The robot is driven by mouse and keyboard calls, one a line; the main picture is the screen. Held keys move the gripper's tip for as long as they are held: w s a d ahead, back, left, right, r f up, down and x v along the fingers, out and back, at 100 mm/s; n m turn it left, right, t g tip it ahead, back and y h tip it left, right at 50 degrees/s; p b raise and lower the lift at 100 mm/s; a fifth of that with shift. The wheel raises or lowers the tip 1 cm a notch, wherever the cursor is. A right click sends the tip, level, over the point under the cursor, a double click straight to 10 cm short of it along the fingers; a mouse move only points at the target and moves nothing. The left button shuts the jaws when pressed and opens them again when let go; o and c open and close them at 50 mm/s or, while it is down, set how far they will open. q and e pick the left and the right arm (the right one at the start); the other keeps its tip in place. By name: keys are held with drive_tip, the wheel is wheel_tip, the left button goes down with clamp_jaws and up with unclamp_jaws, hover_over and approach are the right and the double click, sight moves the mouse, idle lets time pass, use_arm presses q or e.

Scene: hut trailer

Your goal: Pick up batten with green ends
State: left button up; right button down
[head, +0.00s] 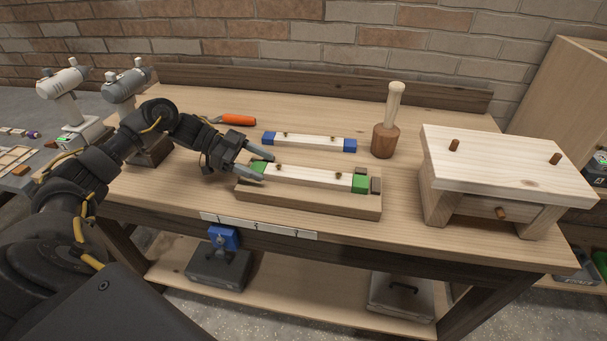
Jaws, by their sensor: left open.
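The batten with green ends (310,175) is a pale wooden strip with several small brass-coloured pegs or screws. It lies on a wooden board (310,201) near the front of the workbench. My left gripper (260,165) is open at the batten's left green end, its fingertips on either side of or just over that end. I cannot tell whether they touch it. The fingers partly hide the left green end; the right green end shows clear. My right gripper is not in view.
A similar batten with blue ends (309,142) lies just behind. A wooden mallet (386,135) stands to its right, and a small wooden bench (500,168) at the far right. An orange-handled tool (238,119) and drills (124,87) are at the left. A brick wall stands behind.

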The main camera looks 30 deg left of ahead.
sight(274, 170)
use_arm(q)
drive_tip(key=p+x, duration=0.1)
drive_tip(key=x, duration=0.2)
drive_tip(key=shift+w+r, duration=0.1)
drive_tip(key=shift+r, duration=0.05)
drive_tip(key=shift+w+d+f, duration=0.1)
drive_tip(key=shift+d+f, duration=0.2)
drive_tip(key=shift+d, duration=0.1)
drive_tip(key=c, duration=1.2)
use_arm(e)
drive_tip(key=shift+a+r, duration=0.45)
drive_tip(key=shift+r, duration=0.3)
use_arm(q)
drive_tip(key=shift+o, duration=0.2)
drive_tip(key=shift+r, duration=0.1)
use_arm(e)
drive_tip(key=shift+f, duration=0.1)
